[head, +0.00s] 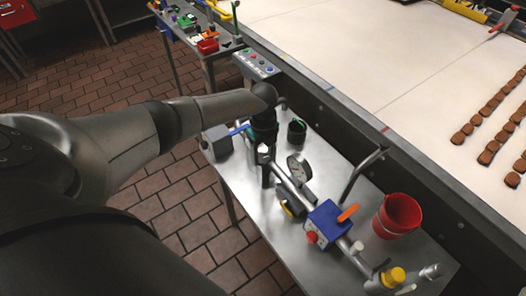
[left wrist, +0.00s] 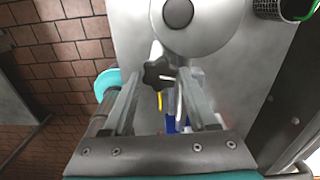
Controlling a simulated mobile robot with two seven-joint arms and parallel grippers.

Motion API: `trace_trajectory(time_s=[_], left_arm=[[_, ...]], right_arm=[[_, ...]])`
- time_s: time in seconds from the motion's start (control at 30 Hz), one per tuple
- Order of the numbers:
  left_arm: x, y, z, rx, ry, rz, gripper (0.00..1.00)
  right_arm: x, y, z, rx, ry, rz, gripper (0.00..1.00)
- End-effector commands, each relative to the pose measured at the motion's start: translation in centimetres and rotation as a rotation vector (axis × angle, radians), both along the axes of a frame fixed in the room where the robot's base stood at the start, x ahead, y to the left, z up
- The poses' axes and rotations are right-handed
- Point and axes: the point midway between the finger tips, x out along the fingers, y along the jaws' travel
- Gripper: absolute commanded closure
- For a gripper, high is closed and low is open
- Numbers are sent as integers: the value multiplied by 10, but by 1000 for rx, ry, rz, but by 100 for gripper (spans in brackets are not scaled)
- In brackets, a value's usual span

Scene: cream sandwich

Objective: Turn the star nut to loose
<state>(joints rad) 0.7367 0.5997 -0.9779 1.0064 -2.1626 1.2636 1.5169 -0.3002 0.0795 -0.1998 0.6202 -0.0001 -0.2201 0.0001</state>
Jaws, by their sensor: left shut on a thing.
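The star nut (left wrist: 157,74) is a dark, lobed knob below a round metal disc (left wrist: 187,28) in the left wrist view. My left gripper (left wrist: 160,82) has its two grey fingers on either side of the nut and is shut on it. In the head view my left gripper (head: 264,157) reaches down over the pipe assembly on the steel table (head: 260,220). The nut cannot be made out there. My right gripper is not in view.
Close by are a gauge (head: 299,168), a dark cup (head: 297,132), a grey box (head: 218,145) and a blue box (head: 328,220) with an orange lever. A red bucket (head: 397,216) stands at right. The conveyor (head: 370,60) runs behind the table.

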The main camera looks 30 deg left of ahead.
Motion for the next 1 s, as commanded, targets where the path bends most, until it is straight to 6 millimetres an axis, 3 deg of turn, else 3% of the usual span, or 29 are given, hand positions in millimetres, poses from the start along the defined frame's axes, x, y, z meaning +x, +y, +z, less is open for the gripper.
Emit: trace_trajectory(time_s=[0.43, 0.47, 0.7, 1.0], left_arm=[[1, 1, 1, 3, -4, 9, 97], [1, 1, 1, 3, -4, 9, 39], [1, 1, 0, 1, -3, 8, 12], [0, 0, 2, 1, -1, 8, 12]], right_arm=[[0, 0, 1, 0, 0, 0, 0], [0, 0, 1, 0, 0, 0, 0], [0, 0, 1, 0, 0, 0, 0], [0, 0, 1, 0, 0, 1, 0]])
